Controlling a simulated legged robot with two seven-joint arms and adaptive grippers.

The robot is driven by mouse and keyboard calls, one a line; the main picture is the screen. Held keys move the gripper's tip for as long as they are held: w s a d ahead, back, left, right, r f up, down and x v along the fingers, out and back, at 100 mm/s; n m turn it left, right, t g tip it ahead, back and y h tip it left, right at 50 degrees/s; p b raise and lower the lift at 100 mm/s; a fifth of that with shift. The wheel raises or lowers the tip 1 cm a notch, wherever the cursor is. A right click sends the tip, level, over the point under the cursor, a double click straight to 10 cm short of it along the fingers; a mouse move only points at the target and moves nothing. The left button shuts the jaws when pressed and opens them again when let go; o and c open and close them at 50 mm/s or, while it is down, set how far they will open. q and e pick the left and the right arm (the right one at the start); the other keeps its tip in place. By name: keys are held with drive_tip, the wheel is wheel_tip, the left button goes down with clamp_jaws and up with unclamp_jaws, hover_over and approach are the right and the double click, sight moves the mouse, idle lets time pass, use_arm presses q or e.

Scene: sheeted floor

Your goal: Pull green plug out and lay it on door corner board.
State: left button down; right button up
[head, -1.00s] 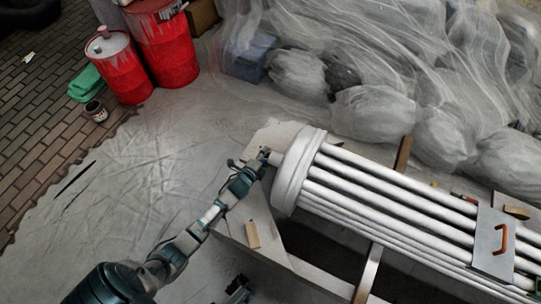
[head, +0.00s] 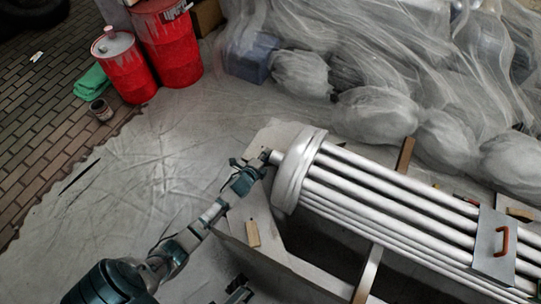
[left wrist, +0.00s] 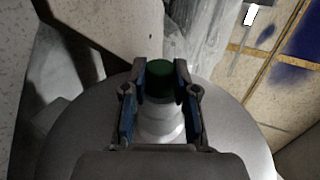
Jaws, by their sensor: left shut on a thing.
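The green plug (left wrist: 160,76) shows between the two fingers of my left gripper (left wrist: 166,84) in the left wrist view. The gripper is shut on it. A white neck (left wrist: 160,125) stands in line with the plug, nearer the camera. Whether the plug is still seated cannot be told. In the head view my left gripper (head: 258,167) is at the left end of a white fluted column (head: 296,172), and the plug is too small to make out. Below the gripper is a pale corner board (head: 234,222) of a door-like frame.
A small wooden block (head: 253,234) lies on the corner board. Red drums (head: 124,68) stand at the upper left. Plastic-covered bundles (head: 375,112) fill the back. Sheeted floor (head: 150,165) left of the frame is open.

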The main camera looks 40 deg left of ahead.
use_arm(q)
drive_tip(key=shift+s+a+p, duration=0.1)
drive_tip(key=shift+s+a, duration=0.1)
drive_tip(key=shift+a, duration=0.6)
drive_tip(key=shift+s+a+p, duration=0.1)
drive_tip(key=shift+s+a, duration=0.05)
drive_tip(key=shift+a, duration=0.65)
drive_tip(key=shift+s+a+p, duration=0.1)
drive_tip(key=shift+s+a, duration=0.1)
drive_tip(key=shift+a, duration=0.6)
drive_tip(key=shift+a, duration=0.15)
drive_tip(key=shift+s+a, duration=0.25)
drive_tip(key=shift+a, duration=0.7)
drive_tip(key=shift+s+a, duration=0.25)
drive_tip(key=shift+a, duration=0.65)
